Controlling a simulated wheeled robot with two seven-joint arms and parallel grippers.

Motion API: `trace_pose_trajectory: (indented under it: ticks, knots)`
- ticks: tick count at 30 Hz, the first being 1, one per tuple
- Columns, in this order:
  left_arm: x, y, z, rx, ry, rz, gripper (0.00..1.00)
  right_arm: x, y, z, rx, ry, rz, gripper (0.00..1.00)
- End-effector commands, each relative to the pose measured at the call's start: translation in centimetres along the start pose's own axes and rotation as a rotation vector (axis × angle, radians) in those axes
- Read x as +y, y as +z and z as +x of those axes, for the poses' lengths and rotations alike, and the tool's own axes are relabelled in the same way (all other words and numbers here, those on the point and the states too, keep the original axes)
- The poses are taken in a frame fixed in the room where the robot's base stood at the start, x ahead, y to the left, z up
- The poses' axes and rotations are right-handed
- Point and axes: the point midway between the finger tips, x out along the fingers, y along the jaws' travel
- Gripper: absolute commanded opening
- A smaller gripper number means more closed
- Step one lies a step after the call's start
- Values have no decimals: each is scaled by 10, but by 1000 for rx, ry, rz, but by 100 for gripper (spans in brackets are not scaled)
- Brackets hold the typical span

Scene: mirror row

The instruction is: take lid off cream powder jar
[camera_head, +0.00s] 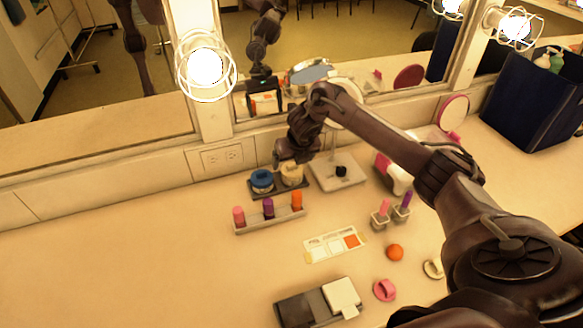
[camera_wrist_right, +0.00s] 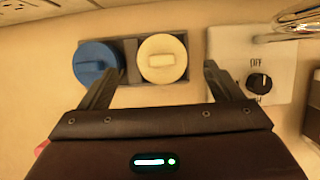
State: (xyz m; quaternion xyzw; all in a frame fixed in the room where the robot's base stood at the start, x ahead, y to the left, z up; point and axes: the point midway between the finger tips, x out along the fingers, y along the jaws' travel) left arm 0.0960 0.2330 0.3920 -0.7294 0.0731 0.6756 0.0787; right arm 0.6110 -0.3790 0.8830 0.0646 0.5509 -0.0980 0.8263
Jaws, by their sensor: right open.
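The cream powder jar (camera_head: 292,176) stands in a dark holder (camera_head: 278,187) near the mirror wall, to the right of the blue-lidded jar (camera_head: 261,181). In the right wrist view its round cream lid (camera_wrist_right: 162,58), with a raised bar across the top, is on the jar. My right gripper (camera_head: 293,156) is above the cream jar in the head view. In the wrist view its open fingers (camera_wrist_right: 166,66) lie to either side of the cream lid, and nothing is held. Contact with the lid cannot be made out. My left gripper is not in view.
A switch box with a black knob (camera_wrist_right: 259,83) stands just right of the jars. A rack of lipsticks (camera_head: 269,214) is in front of them. The table's left side is clear.

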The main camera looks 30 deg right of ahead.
Motion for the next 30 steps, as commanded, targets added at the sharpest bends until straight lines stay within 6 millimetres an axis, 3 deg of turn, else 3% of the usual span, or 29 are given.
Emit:
trace_pose_trajectory:
  ticks: [6, 14, 25, 30]
  knots:
    - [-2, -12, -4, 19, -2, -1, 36, -1, -1, 28, 2, 1, 1, 86]
    - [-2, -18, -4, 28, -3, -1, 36, -2, -1, 32, 0, 0, 0, 86]
    - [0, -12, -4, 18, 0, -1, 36, -2, 0, 32, 0, 1, 0, 40]
    - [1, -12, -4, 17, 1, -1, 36, -2, 0, 31, 0, 1, 0, 39]
